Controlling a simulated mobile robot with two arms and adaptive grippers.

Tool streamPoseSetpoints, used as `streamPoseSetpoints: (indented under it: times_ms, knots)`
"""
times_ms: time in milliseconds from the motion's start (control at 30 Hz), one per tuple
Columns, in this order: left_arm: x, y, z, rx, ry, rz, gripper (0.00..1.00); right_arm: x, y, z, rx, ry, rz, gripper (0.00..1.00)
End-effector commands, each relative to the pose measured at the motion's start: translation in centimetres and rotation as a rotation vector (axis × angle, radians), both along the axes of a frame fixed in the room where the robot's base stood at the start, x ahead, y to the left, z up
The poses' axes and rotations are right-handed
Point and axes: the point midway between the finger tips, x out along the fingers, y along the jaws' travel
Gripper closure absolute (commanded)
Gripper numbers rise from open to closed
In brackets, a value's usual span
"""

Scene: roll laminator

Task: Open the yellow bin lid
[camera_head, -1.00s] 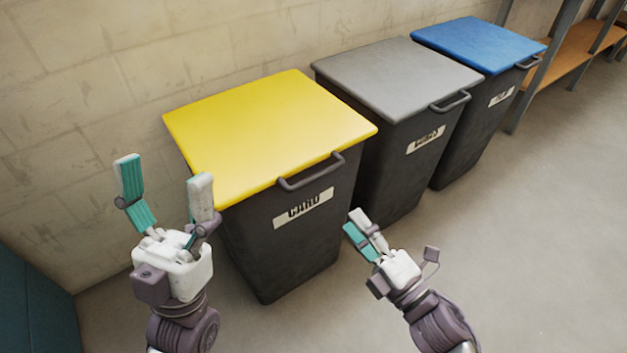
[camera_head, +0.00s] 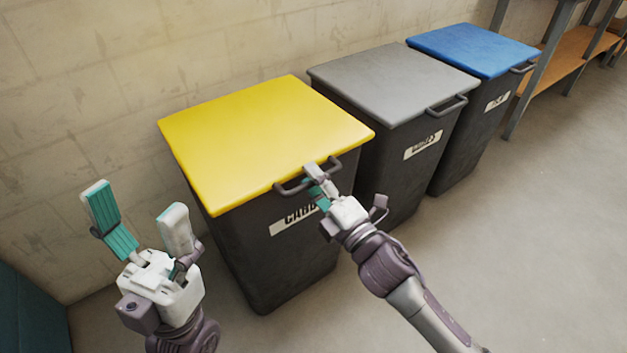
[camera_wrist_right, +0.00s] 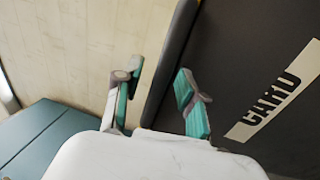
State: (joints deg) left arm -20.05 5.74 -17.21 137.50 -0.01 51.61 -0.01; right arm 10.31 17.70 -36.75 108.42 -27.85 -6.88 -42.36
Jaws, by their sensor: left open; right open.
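The yellow lid (camera_head: 265,135) lies closed on a dark grey bin (camera_head: 265,260) with a white label on its front. A grey bar handle (camera_head: 290,189) sticks out at the lid's front edge. My right gripper (camera_head: 319,178) is open at the right end of this handle, its fingers overlapping it in the head view; I cannot tell whether they touch. In the right wrist view, the open fingers (camera_wrist_right: 159,74) stand either side of a dark edge beside the labelled bin front (camera_wrist_right: 245,60). My left gripper (camera_head: 136,202) is open and empty, left of the bin and apart from it.
A grey-lidded bin (camera_head: 390,78) and a blue-lidded bin (camera_head: 475,48) stand in a row to the right. A pale block wall (camera_head: 90,110) runs behind. A shelf (camera_head: 565,58) stands at the back right. The floor (camera_head: 540,240) at the right is clear.

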Motion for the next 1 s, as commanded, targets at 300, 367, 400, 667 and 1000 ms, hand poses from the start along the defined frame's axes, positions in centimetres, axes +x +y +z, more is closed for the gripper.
streamPoseSetpoints:
  times_ms: [300,367,400,667,1000]
  knots:
    - [0.0,0.0,0.0,0.000,0.001,0.000,0.23,0.0,0.0,0.0,0.000,0.000,0.000,0.90]
    - [0.0,0.0,0.0,0.000,0.001,-0.001,0.23,0.0,0.0,0.0,0.000,0.000,0.000,1.00]
    - [0.0,0.0,0.0,0.000,0.001,-0.001,0.23,0.0,0.0,0.0,0.000,0.000,0.000,1.00]
    - [0.0,0.0,0.0,0.000,0.002,-0.001,0.23,0.0,0.0,0.0,0.000,0.000,0.000,1.00]
    - [2.0,-0.4,0.1,0.036,0.111,0.009,0.23,0.0,0.0,0.5,-0.004,0.006,0.000,1.00]
